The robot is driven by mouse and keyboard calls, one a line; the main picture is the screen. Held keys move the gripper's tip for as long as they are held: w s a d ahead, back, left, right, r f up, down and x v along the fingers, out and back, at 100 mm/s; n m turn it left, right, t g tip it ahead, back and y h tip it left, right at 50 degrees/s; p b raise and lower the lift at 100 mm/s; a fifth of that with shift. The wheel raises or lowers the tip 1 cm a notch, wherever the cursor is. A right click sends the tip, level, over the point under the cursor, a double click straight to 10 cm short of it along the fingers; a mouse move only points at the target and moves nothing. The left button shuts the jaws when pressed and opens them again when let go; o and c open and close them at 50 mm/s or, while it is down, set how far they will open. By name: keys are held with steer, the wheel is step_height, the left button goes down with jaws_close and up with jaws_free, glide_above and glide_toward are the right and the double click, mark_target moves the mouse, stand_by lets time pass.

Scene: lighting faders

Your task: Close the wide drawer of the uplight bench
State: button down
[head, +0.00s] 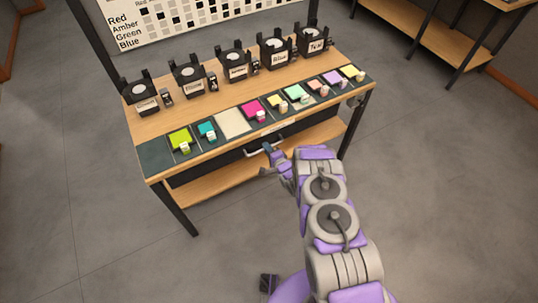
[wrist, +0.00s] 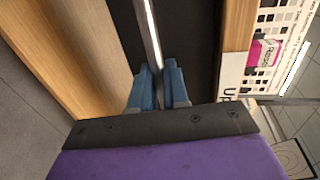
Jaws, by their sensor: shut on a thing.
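The uplight bench (head: 190,110) is a wood-topped table with dark legs. Its wide drawer (head: 205,168) has a dark front just under the top's front edge. The drawer shows as a dark panel in the wrist view (wrist: 194,45). I cannot tell how far it stands out. A pale bar handle (head: 252,154) is on its front; in the wrist view the bar (wrist: 151,32) runs down between my fingers. My gripper (head: 272,148), with blue fingers (wrist: 160,82), is shut on this handle. The fingers hide part of it.
Several black lamp units (head: 237,65) stand along the back of the bench. Colored gel swatches (head: 252,108) lie on a dark strip at the front. A lower wooden shelf (head: 215,188) is below the drawer. Another bench (head: 430,40) stands at upper right.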

steer(key=c, duration=1.2)
jaws_free()
steer(key=shift+w+d+f, duration=0.1)
steer(key=shift+w+d, duration=0.05)
steer(key=shift+d, duration=0.25)
steer(key=shift+c, duration=0.2)
steer(key=shift+o, duration=0.5)
steer(key=shift+a, duration=0.15)
steer(key=p+v, duration=0.4)
steer(key=v, duration=1.3)
steer(key=shift+s, duration=0.25)
steer(key=shift+w, duration=0.1)
